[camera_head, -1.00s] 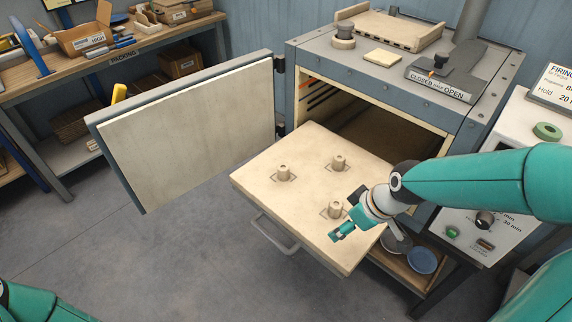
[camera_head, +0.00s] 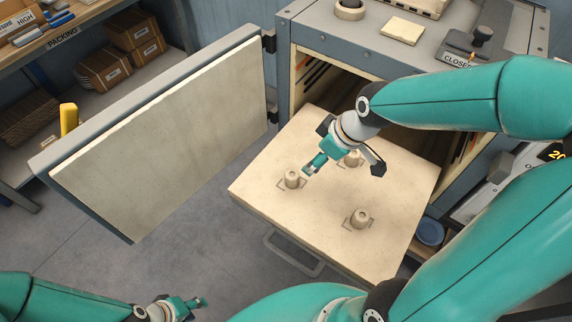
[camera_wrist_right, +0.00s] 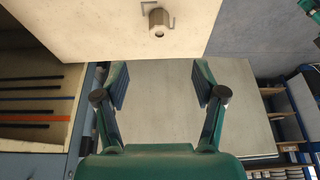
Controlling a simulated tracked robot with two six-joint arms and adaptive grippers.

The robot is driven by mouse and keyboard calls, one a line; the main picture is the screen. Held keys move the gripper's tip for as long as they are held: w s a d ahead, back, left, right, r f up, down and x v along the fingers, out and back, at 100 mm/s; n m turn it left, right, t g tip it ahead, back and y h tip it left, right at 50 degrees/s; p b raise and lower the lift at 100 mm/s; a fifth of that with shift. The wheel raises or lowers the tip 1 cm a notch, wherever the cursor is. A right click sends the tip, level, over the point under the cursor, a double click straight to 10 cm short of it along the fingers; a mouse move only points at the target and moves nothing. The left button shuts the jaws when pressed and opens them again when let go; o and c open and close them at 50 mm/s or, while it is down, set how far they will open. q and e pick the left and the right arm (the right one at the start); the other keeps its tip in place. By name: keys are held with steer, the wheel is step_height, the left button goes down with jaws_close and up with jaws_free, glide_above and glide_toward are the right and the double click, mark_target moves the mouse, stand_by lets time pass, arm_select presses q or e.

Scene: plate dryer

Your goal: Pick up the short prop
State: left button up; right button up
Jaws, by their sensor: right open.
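Three beige props stand on the pale pulled-out shelf (camera_head: 325,228): a left one (camera_head: 291,180), a back one (camera_head: 351,160) partly hidden by my right gripper, and a front right one (camera_head: 360,217). I cannot tell which is the short prop. My right gripper (camera_head: 308,172) is above the shelf, between the left and back props. In the right wrist view its jaws (camera_wrist_right: 160,82) are open and empty, with one prop (camera_wrist_right: 159,23) beyond them near the top. My left gripper (camera_head: 192,305) is low at the left, away from the shelf; its opening is unclear.
The open dryer door (camera_head: 165,130) stands left of the shelf. The dryer body (camera_head: 350,45) is behind, with a small tile (camera_head: 402,31) on top. A blue dish (camera_head: 430,232) sits below right. A packing bench (camera_head: 85,20) is at back left.

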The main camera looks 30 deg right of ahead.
steer(key=b, duration=0.1)
glide_toward(293, 175)
steer(key=x, duration=0.5)
steer(key=shift+s+d+f, duration=0.15)
steer(key=shift+d+f, duration=0.05)
steer(key=shift+f, duration=0.15)
steer(key=shift+w+a+f+b, duration=0.15)
steer(key=shift+w+f+b, duration=0.15)
steer(key=shift+f, duration=0.25)
steer(key=b+x, duration=0.2)
steer(key=x, duration=0.2)
steer(key=shift+w+a+f+b, duration=0.15)
steer(key=shift+w+f+b, duration=0.15)
steer(key=shift+b, duration=0.1)
steer(key=shift+s, duration=0.1)
steer(key=shift+c, duration=0.4)
steer(key=c, duration=1.2)
steer(key=shift+r, duration=0.15)
